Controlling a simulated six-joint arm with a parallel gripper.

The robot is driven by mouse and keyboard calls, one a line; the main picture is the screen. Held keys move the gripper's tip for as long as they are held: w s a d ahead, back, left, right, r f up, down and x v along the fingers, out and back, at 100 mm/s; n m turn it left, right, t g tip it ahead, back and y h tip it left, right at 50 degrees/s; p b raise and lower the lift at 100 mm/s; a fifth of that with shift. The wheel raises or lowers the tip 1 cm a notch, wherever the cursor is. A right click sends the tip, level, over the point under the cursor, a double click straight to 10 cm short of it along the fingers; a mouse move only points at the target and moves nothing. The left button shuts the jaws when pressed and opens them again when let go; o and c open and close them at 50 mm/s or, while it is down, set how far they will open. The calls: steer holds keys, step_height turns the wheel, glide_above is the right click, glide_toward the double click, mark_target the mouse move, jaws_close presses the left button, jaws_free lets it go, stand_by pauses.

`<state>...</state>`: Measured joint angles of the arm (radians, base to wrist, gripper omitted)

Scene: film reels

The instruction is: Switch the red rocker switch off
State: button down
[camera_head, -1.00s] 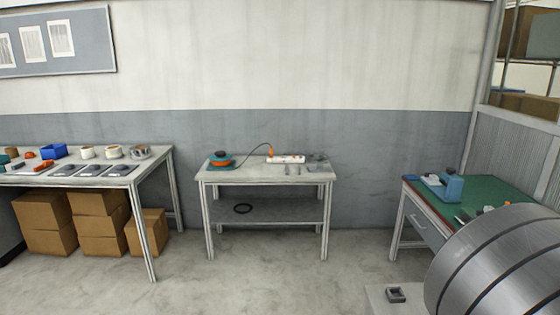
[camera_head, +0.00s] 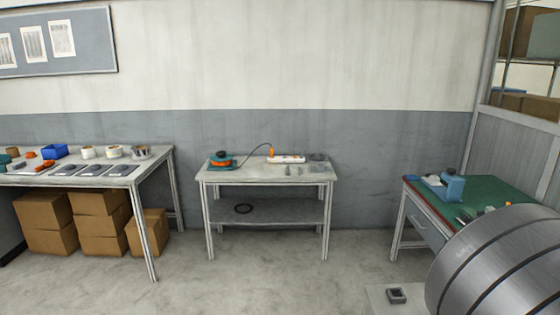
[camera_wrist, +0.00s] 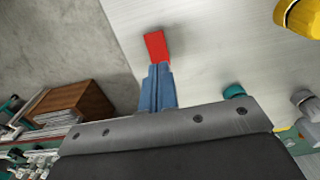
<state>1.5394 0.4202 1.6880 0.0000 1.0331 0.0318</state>
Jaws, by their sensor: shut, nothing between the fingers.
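The red rocker switch (camera_wrist: 155,44) shows in the wrist view as a small red block on a pale grey panel (camera_wrist: 205,45). My gripper (camera_wrist: 159,68) has its blue fingers closed together, with nothing between them. The fingertips are right at the lower end of the red switch in the picture and overlap its edge. I cannot tell whether they touch it or which way the rocker is tipped. I cannot make out the switch or the gripper in the head view.
A yellow knob (camera_wrist: 301,17), a teal knob (camera_wrist: 234,92) and a grey knob (camera_wrist: 305,101) stand out on or near the panel. A brown wooden box (camera_wrist: 85,103) lies to the left below. In the head view, a worktable (camera_head: 262,173) stands against the wall.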

steer(key=shift+f, duration=0.95)
stand_by(0.4)
steer(key=shift+r, duration=3.55)
step_height(320, 180, down, 7)
steer(key=shift+f, duration=0.1)
steer(key=w+a+r+h, duration=0.1)
steer(key=a+r, duration=0.3)
steer(key=r, duration=0.4)
steer(key=w+a+r+n+h, duration=0.1)
steer(key=w+a+r, duration=0.2)
steer(key=r, duration=0.5)
steer(key=shift+w+a+r, duration=0.25)
steer(key=shift+a, duration=0.1)
